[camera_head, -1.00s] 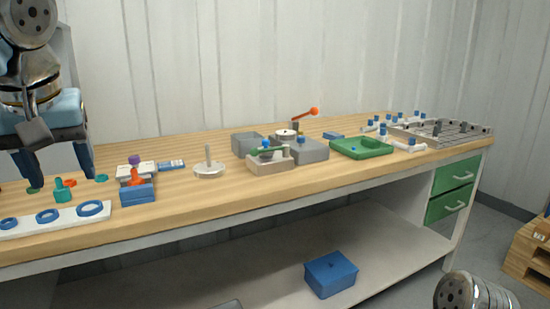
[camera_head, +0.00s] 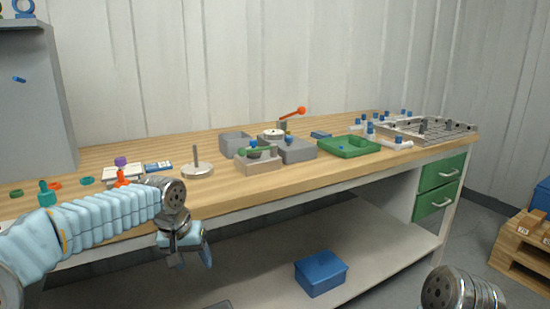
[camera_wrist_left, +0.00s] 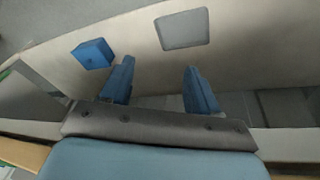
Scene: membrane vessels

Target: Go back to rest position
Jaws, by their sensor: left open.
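My left arm, in a pale blue sleeve, comes in from the left in the head view. Its gripper (camera_head: 188,252) hangs in front of the bench's front edge, below the top, and points down. In the left wrist view the two blue fingers (camera_wrist_left: 160,88) stand wide apart with nothing between them. On my right side only a round metal arm part (camera_head: 460,290) shows at the bottom right of the head view; the right gripper itself is out of the frame.
The wooden bench top (camera_head: 225,195) holds a disc with a peg (camera_head: 198,170), grey boxes (camera_head: 297,151), a green tray (camera_head: 350,147) and a metal rack (camera_head: 430,131). A blue box (camera_head: 320,272) stands on the lower shelf (camera_head: 385,240). A pallet (camera_head: 520,250) stands at right.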

